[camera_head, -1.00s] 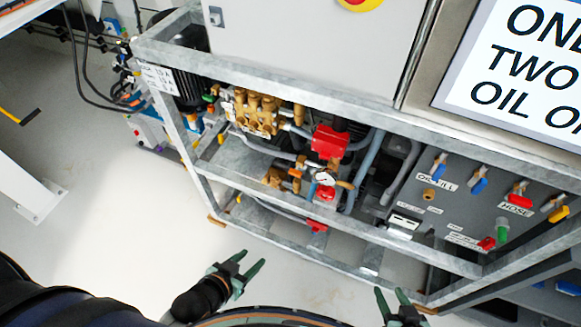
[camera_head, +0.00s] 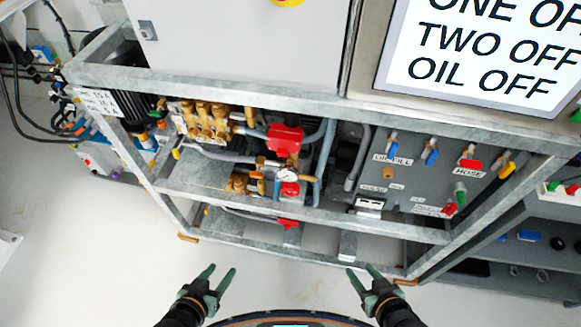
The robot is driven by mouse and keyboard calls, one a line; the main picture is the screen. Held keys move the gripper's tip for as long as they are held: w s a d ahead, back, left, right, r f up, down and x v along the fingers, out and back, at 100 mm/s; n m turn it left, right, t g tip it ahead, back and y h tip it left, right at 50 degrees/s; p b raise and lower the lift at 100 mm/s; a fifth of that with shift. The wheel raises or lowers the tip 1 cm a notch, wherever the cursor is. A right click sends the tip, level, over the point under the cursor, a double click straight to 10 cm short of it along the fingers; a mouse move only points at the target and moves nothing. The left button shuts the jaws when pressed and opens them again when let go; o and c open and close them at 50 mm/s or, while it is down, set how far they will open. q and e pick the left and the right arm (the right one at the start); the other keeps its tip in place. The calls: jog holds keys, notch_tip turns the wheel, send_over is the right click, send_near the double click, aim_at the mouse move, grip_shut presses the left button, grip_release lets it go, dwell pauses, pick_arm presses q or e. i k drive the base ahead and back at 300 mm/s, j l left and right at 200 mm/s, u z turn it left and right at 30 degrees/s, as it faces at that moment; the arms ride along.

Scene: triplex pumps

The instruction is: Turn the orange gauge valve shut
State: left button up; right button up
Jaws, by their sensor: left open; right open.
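A small orange part (camera_head: 257,175), which looks like the gauge valve handle, sits among brass fittings just left of the round white gauge (camera_head: 288,174). It is too small to tell which way it is turned. The gauge is inside the metal pump frame, above a red fitting (camera_head: 290,188). My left gripper (camera_head: 219,271) is open and empty, in front of the frame and lower left of the gauge. My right gripper (camera_head: 362,270) is open and empty, lower right of the gauge. Both are apart from the valve.
The galvanised frame rail (camera_head: 300,218) runs below the gauge, between it and my grippers. A brass pump (camera_head: 205,120) and a red box (camera_head: 285,140) are above. A grey panel (camera_head: 400,170) with coloured valve handles is at right. The pale floor in front is clear.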

aim_at(257, 174)
jog(key=j, duration=1.05)
jog(key=i+j, duration=0.1)
jog(key=j, duration=1)
jog(key=k+u, duration=0.05)
